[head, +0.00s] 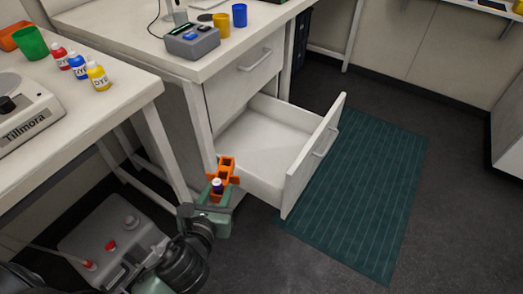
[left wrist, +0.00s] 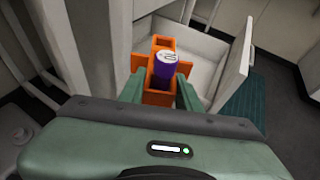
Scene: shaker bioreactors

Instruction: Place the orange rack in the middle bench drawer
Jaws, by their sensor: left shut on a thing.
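The orange rack (head: 228,166) is held by my left gripper (head: 216,194) at the near left corner of the open drawer. My right gripper is not in view.
The bench (head: 185,66) has a shut drawer (head: 245,75) above the open one. The left table (head: 120,95) carries dye bottles and a scale. A jug-like grey container (head: 110,235) stands on the floor by my arm. A green mat (head: 365,185) lies right of the drawer.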

